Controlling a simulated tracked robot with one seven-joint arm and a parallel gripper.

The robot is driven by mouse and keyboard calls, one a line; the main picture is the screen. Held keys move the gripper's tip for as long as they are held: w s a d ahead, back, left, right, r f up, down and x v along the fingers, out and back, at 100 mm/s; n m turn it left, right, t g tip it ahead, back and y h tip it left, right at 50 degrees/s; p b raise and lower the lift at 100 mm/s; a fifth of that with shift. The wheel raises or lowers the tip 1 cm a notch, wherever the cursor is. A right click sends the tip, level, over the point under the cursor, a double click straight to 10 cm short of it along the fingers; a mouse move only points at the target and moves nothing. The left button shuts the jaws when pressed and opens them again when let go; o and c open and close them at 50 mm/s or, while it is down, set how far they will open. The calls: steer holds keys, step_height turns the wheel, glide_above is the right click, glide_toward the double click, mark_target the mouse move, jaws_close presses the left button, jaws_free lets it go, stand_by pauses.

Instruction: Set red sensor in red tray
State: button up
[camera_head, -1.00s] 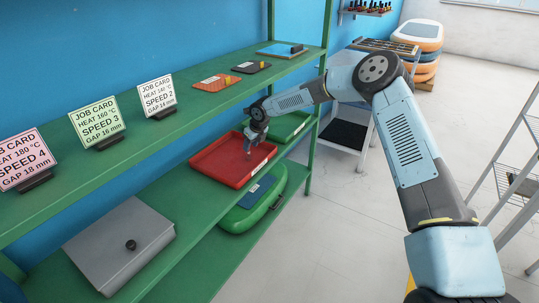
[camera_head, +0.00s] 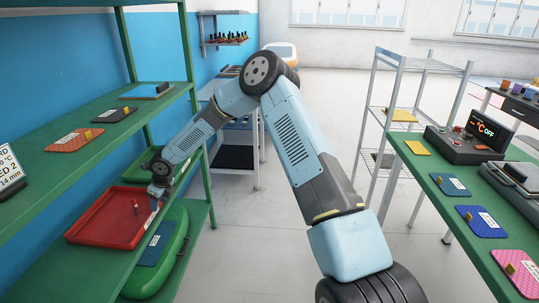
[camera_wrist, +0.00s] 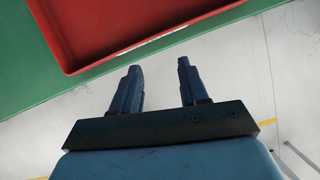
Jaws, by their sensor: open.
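The red tray (camera_head: 95,226) lies on the lower green shelf at the left. It also shows at the top of the wrist view (camera_wrist: 140,57), where the visible part of its floor is bare. A small upright object (camera_head: 135,207) stands inside the tray in the head view. It may be the red sensor, but it is too small to tell. My gripper (camera_head: 155,200) is at the tray's right edge. In the wrist view my gripper (camera_wrist: 158,66) is open, with nothing between its fingers, and its fingertips are just outside the tray's rim.
The upper shelf holds an orange mat (camera_head: 74,141), a dark mat and a job card (camera_head: 9,168). A green table (camera_head: 430,185) with mats and devices stands right. Open floor lies between.

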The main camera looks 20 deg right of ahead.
steer(key=s+d+r+m+t+h, duration=0.15)
steer(key=s+d+r+m, duration=0.25)
steer(key=d+r+m, duration=0.5)
steer(key=s+d+r+m+h, duration=0.2)
steer(key=s+d+r+m, duration=0.2)
steer(key=d+r+m, duration=0.45)
steer(key=s+d+r+m+t+h, duration=0.1)
steer(key=s+d+r+m+h, duration=0.1)
steer(key=s+d+r+m, duration=1.05)
steer(key=s+m, duration=0.3)
steer(key=s, duration=0.1)
steer(key=s+d+r+m+y, duration=0.1)
steer(key=s+d+r+m, duration=0.3)
steer(key=s+m, duration=0.3)
steer(key=s+d+r+m+y, duration=0.1)
steer(key=s+d+r+m, duration=0.3)
steer(key=s+m, duration=0.3)
steer(key=s+d, duration=0.1)
steer(key=s, duration=0.2)
steer(key=shift+s+r+t, duration=0.35)
steer(key=shift+r, duration=0.05)
